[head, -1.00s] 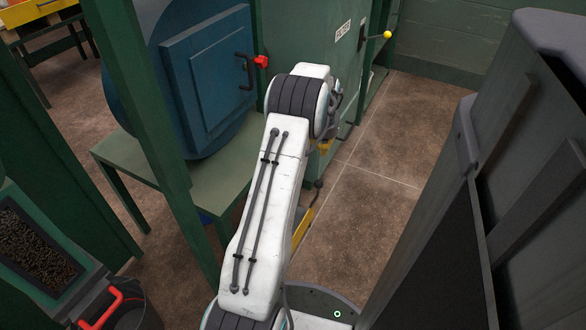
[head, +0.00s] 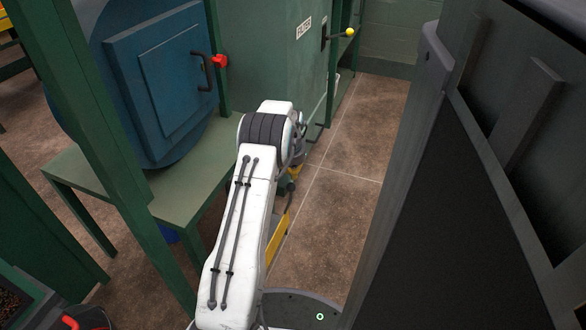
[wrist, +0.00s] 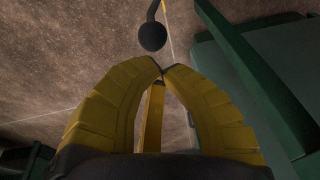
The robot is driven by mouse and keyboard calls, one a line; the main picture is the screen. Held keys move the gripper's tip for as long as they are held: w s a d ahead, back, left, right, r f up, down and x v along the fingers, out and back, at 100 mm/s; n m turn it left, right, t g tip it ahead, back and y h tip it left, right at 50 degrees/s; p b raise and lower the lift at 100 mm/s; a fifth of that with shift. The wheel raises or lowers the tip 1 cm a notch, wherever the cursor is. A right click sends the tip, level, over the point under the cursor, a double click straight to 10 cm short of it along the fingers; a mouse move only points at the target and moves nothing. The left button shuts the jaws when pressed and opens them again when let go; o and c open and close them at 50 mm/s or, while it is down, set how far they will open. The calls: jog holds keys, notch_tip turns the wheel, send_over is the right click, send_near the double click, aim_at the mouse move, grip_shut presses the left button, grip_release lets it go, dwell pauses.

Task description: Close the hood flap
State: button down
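A blue square door (head: 172,75) on the round blue drum (head: 115,60) lies flat against its front, with a dark handle and red knob (head: 220,61). I cannot tell whether this is the hood flap; no other flap is clearly seen. In the wrist view my gripper (wrist: 163,71) has its two yellow fingers together at the tips, with nothing seen held. In the head view it is mostly hidden behind my white arm, low in front of the green cabinet and right of the drum. A black ball knob (wrist: 152,37) is just beyond the fingertips; it also shows in the head view (head: 291,186).
A green table (head: 75,170) and green posts stand at the left. The green cabinet (head: 265,60) has a yellow-knobbed lever (head: 349,33). A large dark panelled structure (head: 470,190) fills the right. Brown floor (head: 350,150) is clear between.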

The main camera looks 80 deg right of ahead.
jog(key=shift+w+a+f+b, duration=0.15)
jog(key=shift+f+b, duration=0.25)
jog(key=shift+f, duration=0.7)
jog(key=shift+f, duration=0.1)
jog(key=a+x, duration=0.2)
jog(key=x, duration=0.6)
jog(key=shift+f, duration=0.35)
jog(key=shift+d, duration=0.1)
jog(key=r+p, duration=0.1)
jog(key=r, duration=0.1)
jog(key=r+p, duration=0.1)
jog(key=r, duration=0.1)
jog(key=r+p, duration=0.1)
jog(key=r, duration=0.1)
jog(key=shift+s+d, duration=0.15)
jog(key=shift+s, duration=0.15)
jog(key=p+v, duration=0.3)
jog(key=v, duration=0.3)
jog(key=shift+r, duration=0.2)
jog(key=shift+p+v, duration=0.3)
jog(key=shift+v, duration=0.55)
